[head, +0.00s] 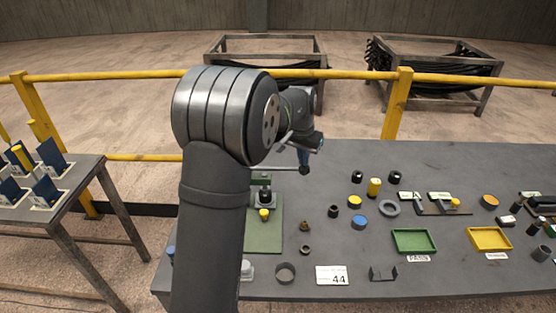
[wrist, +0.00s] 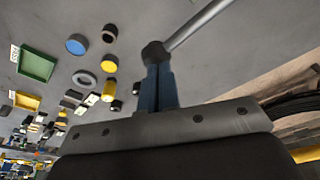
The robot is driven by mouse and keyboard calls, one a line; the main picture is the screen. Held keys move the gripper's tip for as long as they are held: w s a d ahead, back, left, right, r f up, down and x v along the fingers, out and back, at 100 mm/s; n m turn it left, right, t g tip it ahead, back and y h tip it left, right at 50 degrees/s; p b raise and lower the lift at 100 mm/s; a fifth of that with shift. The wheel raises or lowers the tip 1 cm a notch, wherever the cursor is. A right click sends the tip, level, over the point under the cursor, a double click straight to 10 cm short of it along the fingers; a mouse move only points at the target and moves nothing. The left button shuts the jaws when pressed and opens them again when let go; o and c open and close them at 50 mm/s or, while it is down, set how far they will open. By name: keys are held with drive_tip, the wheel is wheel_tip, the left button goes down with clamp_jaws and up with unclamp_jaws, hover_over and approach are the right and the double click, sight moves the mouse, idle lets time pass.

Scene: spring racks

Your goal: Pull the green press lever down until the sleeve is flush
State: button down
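The press stands on a green base plate (head: 265,238), left of the table's middle. Its lever (head: 280,168) runs out to the right, about level, and ends in a dark knob (head: 304,170). A yellow part (head: 264,214) shows low on the press. My gripper (head: 303,159) is above the knob, pointing down. In the wrist view, its blue fingers (wrist: 158,88) are together, with their tips at the knob (wrist: 155,53); the lever rod (wrist: 198,24) runs up right. I see nothing between the fingers. My arm hides part of the press. I cannot tell whether the sleeve is flush.
Right of the press lie small round parts, a green tray (head: 414,241) and a yellow tray (head: 490,239). A white card marked 44 (head: 332,276) lies near the front edge. A yellow rail (head: 350,76) runs behind the table. A side table (head: 60,213) stands left.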

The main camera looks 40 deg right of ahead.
drive_tip(key=shift+a+x, duration=0.2)
drive_tip(key=shift+x, duration=0.65)
drive_tip(key=shift+a+x, duration=0.15)
drive_tip(key=shift+x, duration=0.7)
drive_tip(key=shift+s+f, duration=0.1)
drive_tip(key=d+v, duration=0.2)
drive_tip(key=v, duration=1)
drive_tip(key=shift+w+d+r, duration=0.25)
drive_tip(key=shift+w+r, duration=0.05)
drive_tip(key=shift+r, duration=0.4)
